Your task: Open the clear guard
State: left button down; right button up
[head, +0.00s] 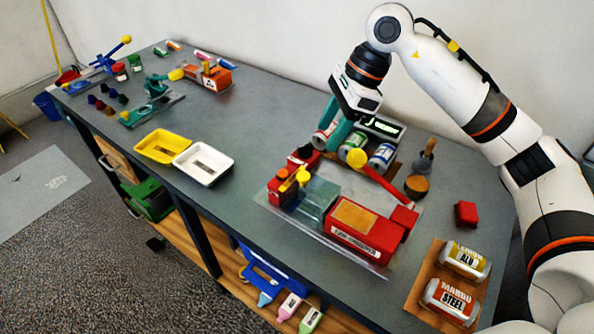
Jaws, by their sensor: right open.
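A red machine (368,238) sits on a grey base plate on the right half of the table. A clear guard (317,199), a see-through box, stands at the machine's left end and looks closed, though its exact position is hard to tell. A red lever (382,182) with a yellow knob (357,157) slants above the machine. My right gripper (336,124), with teal fingers, is open and empty. It hangs behind the guard and the knob, apart from the guard, near the cans. My left gripper is not in view.
Several cans (381,157) and a small display (382,127) stand behind the machine. A brush (427,157), a red block (466,214) and two labelled cans on a wooden board (425,284) lie right.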

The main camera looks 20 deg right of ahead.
jog(key=p, duration=0.1)
send_near(305, 175)
jog(key=x, duration=0.2)
jog(key=p+x, duration=0.1)
jog(key=x, duration=0.4)
jog(key=shift+a+f, duration=0.15)
jog(key=shift+a, duration=0.05)
jog(key=shift+w+a+f, duration=0.1)
jog(key=shift+a+f, duration=0.05)
jog(key=shift+f, duration=0.3)
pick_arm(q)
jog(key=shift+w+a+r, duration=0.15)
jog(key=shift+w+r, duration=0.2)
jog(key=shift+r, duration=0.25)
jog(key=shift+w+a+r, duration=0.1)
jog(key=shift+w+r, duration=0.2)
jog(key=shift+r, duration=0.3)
